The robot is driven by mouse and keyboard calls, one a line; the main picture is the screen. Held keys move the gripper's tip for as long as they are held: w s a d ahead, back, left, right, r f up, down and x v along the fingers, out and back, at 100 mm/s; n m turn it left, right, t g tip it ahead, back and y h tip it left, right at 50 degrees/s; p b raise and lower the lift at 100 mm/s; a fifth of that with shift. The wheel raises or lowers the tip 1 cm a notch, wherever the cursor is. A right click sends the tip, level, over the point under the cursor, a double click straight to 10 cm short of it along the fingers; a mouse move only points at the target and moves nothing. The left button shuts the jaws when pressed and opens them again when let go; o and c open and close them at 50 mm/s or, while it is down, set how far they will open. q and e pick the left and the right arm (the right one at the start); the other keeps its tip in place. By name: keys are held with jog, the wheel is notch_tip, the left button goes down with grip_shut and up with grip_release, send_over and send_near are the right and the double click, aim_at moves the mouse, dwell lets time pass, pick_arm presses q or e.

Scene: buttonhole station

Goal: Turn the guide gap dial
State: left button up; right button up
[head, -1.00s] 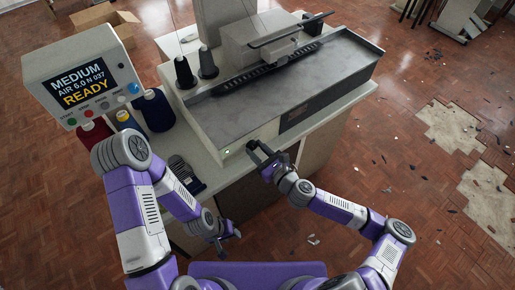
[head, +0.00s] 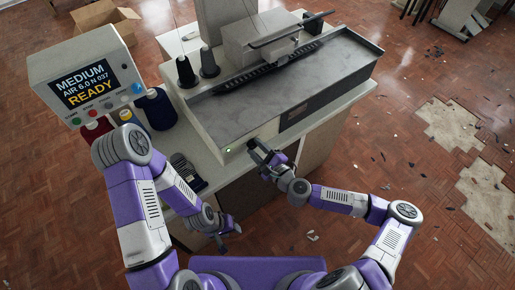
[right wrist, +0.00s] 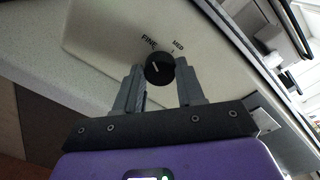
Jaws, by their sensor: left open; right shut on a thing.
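The guide gap dial (right wrist: 160,67) is a round black knob with a white mark, on the pale front of the machine (head: 310,88). The words FINE and MED are printed beside it in the right wrist view. My right gripper (right wrist: 160,84) has its two grey fingers on either side of the dial and is shut on it. In the head view my right gripper (head: 258,152) is at the machine's front face, where it hides the dial. My left gripper (head: 230,234) is open and empty, low in front of the table.
A control box (head: 88,80) at the left reads MEDIUM, AIR 6.0 N 037, READY. Dark thread cones (head: 186,71) stand on the machine's left end. A green light (head: 228,150) glows near my right gripper.

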dwell(0.4)
jog(key=o, duration=1)
jog(key=shift+o, duration=0.2)
jog(key=v, duration=0.7)
jog(key=shift+s+p, duration=0.25)
jog(key=shift+p, duration=0.15)
jog(key=shift+d, duration=0.15)
